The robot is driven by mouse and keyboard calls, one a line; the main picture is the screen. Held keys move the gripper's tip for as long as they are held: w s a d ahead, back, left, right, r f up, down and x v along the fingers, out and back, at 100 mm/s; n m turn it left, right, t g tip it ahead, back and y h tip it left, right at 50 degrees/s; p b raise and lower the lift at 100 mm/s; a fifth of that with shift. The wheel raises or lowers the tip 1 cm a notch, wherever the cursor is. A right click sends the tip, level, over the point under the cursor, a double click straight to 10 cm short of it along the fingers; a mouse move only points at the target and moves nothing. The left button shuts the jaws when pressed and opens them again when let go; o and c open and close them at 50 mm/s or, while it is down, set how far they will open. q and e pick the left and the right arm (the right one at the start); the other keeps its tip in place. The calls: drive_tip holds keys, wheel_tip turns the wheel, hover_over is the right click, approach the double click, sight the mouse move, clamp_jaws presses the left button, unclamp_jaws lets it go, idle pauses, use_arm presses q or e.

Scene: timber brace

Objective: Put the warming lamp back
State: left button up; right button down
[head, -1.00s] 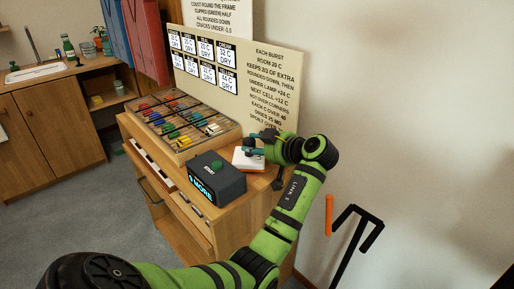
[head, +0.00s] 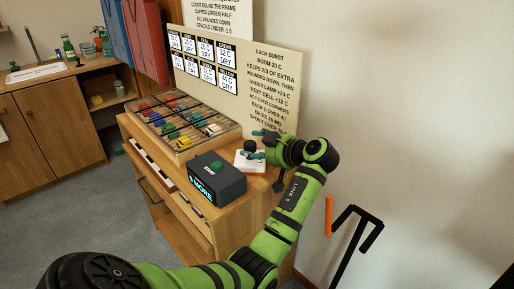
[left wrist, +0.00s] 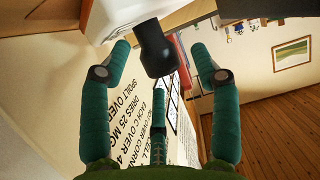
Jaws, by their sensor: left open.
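A black knob-like piece, which looks like the warming lamp (head: 249,146), stands on a white block (head: 246,166) on the cabinet top, right of the START box. In the left wrist view the dark piece (left wrist: 156,52) shows between and beyond my fingertips, against the white block (left wrist: 112,16). My left gripper (head: 258,144) is open just right of the lamp, with its fingers apart and nothing seen clamped; it also shows in the left wrist view (left wrist: 161,48). Whether a finger touches the lamp I cannot tell. My right gripper is not in view.
A sign board (head: 265,85) stands at the cabinet's back. A black stand with an orange grip (head: 345,225) is at right.

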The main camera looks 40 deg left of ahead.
use_arm(q)
drive_tip(key=v, duration=1.2)
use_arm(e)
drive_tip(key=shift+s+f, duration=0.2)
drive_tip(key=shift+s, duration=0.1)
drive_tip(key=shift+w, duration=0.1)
